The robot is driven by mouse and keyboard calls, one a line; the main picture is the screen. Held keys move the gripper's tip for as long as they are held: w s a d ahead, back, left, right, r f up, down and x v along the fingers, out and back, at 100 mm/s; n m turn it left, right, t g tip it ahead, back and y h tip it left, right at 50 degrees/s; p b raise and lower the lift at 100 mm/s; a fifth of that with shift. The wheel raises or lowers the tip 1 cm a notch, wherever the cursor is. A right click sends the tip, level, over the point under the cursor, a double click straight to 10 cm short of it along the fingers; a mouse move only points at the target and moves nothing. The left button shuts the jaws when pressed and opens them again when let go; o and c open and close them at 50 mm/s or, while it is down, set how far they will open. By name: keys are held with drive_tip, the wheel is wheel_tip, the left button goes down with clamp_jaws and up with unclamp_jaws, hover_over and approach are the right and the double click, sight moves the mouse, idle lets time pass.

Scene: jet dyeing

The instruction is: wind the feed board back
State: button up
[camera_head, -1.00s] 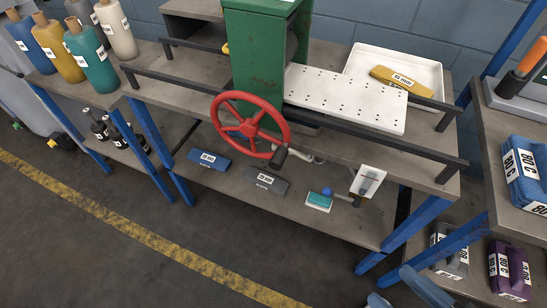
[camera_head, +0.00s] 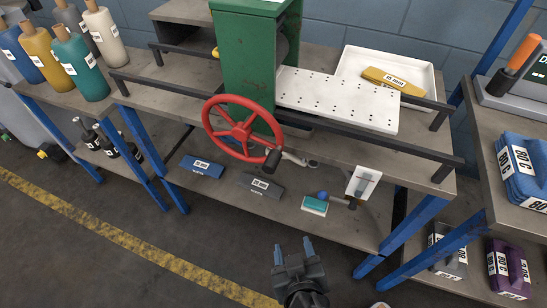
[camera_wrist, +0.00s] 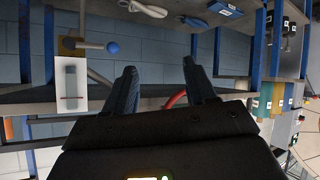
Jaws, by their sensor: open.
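A white perforated feed board (camera_head: 340,100) lies flat on dark rails to the right of a green machine column (camera_head: 248,60). A red handwheel (camera_head: 240,128) with spokes stands in front of the column, its dark knob (camera_head: 271,160) at the lower right of the rim. My gripper (camera_head: 293,247) is open and empty in front of the bench, below and to the right of the wheel and apart from it. In the wrist view its two fingers (camera_wrist: 163,92) stand apart, with a red arc of the wheel (camera_wrist: 176,99) partly hidden behind them.
A white lever plate (camera_head: 362,182) is on the bench front, right of the wheel. The lower shelf holds a blue block (camera_head: 202,166), a grey block (camera_head: 261,186) and a teal sponge (camera_head: 314,206). A white tray (camera_head: 420,72) holds a yellow block (camera_head: 394,81). The floor in front is open.

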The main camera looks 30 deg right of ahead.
drive_tip(key=w+r+m+h, duration=0.3)
drive_tip(key=w+r+h, duration=0.1)
drive_tip(key=w, duration=0.2)
drive_tip(key=m+h, duration=0.5)
approach(273, 158)
drive_tip(key=w+d+f, duration=0.1)
drive_tip(key=w+d, duration=0.1)
drive_tip(key=shift+d+f+t+b, duration=0.3)
drive_tip(key=shift+d+f+t, duration=0.05)
drive_tip(key=shift+t, duration=0.05)
drive_tip(key=shift+p+x, duration=0.85)
drive_tip(key=shift+x, duration=2.95)
drive_tip(key=shift+c, duration=0.5)
clamp_jaws()
